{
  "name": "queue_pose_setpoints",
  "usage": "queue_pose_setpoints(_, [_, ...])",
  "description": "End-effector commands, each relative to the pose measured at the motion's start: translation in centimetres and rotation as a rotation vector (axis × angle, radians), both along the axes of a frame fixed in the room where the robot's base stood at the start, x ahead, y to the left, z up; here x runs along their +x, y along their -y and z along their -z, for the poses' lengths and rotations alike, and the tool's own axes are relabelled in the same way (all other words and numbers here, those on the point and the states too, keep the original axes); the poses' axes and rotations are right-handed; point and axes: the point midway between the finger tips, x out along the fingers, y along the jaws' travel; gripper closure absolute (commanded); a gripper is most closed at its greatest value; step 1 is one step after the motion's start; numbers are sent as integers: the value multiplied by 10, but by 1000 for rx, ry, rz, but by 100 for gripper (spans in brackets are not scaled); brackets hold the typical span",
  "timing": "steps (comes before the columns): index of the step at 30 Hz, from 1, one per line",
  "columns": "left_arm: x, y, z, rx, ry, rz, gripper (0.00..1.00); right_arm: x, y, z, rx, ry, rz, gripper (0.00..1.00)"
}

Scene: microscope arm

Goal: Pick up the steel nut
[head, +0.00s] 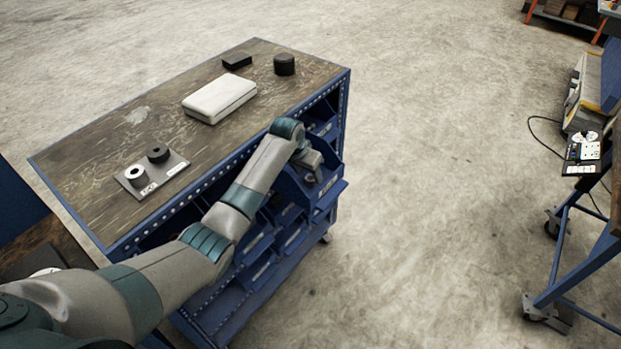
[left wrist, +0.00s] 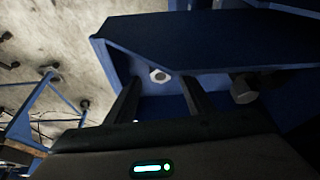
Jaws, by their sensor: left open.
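The steel nut (left wrist: 159,75) is a small pale ring-like piece with a dark hole. In the left wrist view it lies inside a blue bin (left wrist: 118,62), near its wall. My left gripper (left wrist: 160,90) is open, with one dark finger on each side of the nut's line. The nut shows just beyond the fingertips, and I cannot tell whether they touch it. In the head view the left hand (head: 310,160) is at the bins on the cabinet's right end, and I cannot make out the nut for sure. My right gripper is in neither view.
A darker grey piece (left wrist: 243,88) lies in the bin to the right of the fingers. The blue cabinet (head: 40,160) carries a white case (head: 220,97), a black cylinder (head: 284,65), a black block (head: 237,61) and a grey plate with two round parts (head: 172,170).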

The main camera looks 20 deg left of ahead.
Motion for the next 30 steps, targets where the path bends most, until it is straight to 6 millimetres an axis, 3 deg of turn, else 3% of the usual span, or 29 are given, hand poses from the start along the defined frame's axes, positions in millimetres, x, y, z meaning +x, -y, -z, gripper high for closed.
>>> queue_pose_setpoints(9, [9,1,23,1,-1,-1,52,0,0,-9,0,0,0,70])
queue_pose_setpoints(24, [9,2,24,1,0,0,52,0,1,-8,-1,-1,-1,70])
queue_pose_setpoints(26, [9,2,24,1,0,0,64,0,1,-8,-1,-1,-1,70])
queue_pose_setpoints(30, [9,2,24,1,0,-1,97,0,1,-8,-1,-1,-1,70])
